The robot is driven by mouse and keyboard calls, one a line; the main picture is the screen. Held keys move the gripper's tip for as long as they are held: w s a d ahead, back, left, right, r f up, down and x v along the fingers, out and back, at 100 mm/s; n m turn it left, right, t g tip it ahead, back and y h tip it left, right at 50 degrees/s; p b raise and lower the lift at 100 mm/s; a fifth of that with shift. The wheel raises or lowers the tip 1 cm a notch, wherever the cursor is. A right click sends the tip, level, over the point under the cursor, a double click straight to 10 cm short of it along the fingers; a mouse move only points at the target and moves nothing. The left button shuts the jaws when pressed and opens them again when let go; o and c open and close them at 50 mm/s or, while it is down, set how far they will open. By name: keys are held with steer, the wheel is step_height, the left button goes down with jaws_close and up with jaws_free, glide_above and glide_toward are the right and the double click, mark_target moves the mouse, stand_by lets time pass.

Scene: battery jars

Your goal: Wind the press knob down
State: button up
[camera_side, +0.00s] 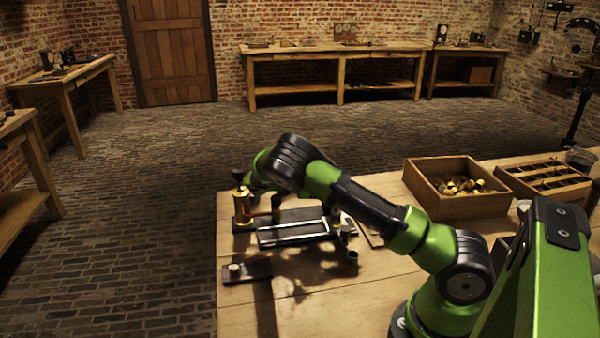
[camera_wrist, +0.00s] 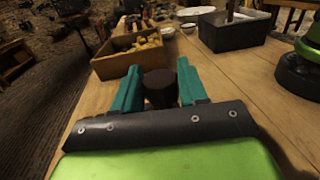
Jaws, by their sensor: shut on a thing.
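The press knob (camera_wrist: 158,86) is dark and round and sits between the two teal fingers of my gripper (camera_wrist: 158,74) in the wrist view. The fingers are shut on it from both sides. In the side view the press (camera_side: 242,207) stands upright near the left end of the table, with a brass body and a dark top (camera_side: 238,174). My wrist is bent down just to the right of that top. The fingertips cannot be made out clearly there, and the lower part of the press is hidden in the wrist view.
A dark base with a pale metal frame (camera_side: 293,233) lies right of the press. A small dark plate (camera_side: 247,271) lies in front. A wooden crate of brass parts (camera_side: 457,190) and a divided tray (camera_side: 545,182) stand further right. The table's front middle is mostly clear.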

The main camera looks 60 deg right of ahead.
stand_by(0.3)
steer(key=o, duration=0.9)
steer(key=shift+o, duration=0.2)
steer(key=shift+r, duration=0.55)
steer(key=r, duration=0.2)
steer(key=shift+s+a+r, duration=0.15)
steer(key=shift+a+r, duration=0.05)
steer(key=shift+r, duration=0.15)
steer(key=s+a+r, duration=0.1)
steer(key=s+a, duration=0.7)
steer(key=s, duration=0.5)
steer(key=shift+a, duration=0.25)
steer(key=shift+r, duration=0.1)
